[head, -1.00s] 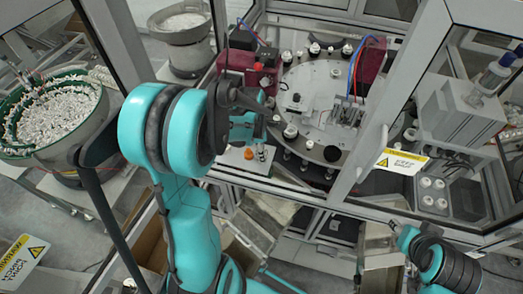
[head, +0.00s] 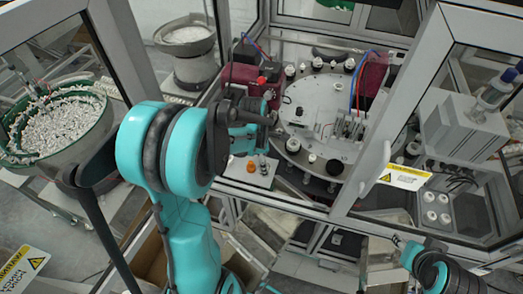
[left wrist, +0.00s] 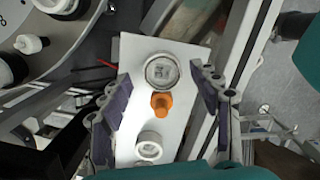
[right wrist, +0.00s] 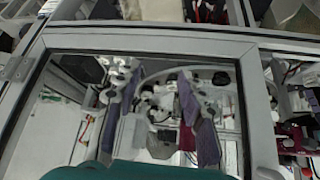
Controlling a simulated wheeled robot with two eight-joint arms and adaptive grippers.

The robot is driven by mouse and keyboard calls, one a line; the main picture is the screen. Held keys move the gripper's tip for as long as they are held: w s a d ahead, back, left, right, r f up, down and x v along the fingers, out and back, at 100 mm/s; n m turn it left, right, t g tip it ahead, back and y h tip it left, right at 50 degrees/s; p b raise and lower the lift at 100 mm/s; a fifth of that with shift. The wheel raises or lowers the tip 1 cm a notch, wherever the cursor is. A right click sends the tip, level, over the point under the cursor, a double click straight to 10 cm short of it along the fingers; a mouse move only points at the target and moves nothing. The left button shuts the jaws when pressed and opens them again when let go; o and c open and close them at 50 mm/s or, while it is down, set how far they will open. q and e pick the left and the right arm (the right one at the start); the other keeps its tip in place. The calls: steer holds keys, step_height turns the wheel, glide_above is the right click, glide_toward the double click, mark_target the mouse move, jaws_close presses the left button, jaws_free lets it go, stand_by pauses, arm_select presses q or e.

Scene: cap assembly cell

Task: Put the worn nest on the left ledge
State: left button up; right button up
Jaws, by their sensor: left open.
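The white ledge plate (left wrist: 190,125) lies under my left gripper (left wrist: 160,76); it also shows left of the dial in the head view (head: 235,172). On it stand a round metal-rimmed part (left wrist: 162,70), an orange hex piece (left wrist: 161,105) and a white ring-shaped part (left wrist: 149,147). I cannot tell for certain which part is the worn nest. My left gripper is open, with its purple pads on either side of the metal-rimmed part and apart from it. My right gripper (right wrist: 160,75) is open and empty in the right wrist view; the head view shows only its arm.
The round dial plate (head: 318,105) with several white and black nests lies right of the ledge. A frame post (head: 385,125) with a warning label (head: 403,176) stands right of it. A parts bowl (head: 105,115) is at left. White round parts (head: 430,197) sit at right.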

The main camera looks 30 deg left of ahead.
arm_select(q)
step_height(320, 180, up, 10)
steer(key=s+d+r+m+t+y, duration=0.1)
steer(key=s+d+m+t, duration=0.5)
steer(key=m, duration=1.9)
steer(key=s+d+r, duration=0.1)
steer(key=s+d, duration=0.3)
steer(key=d, duration=0.1)
steer(key=shift+s, duration=0.3)
steer(key=shift+a, duration=0.15)
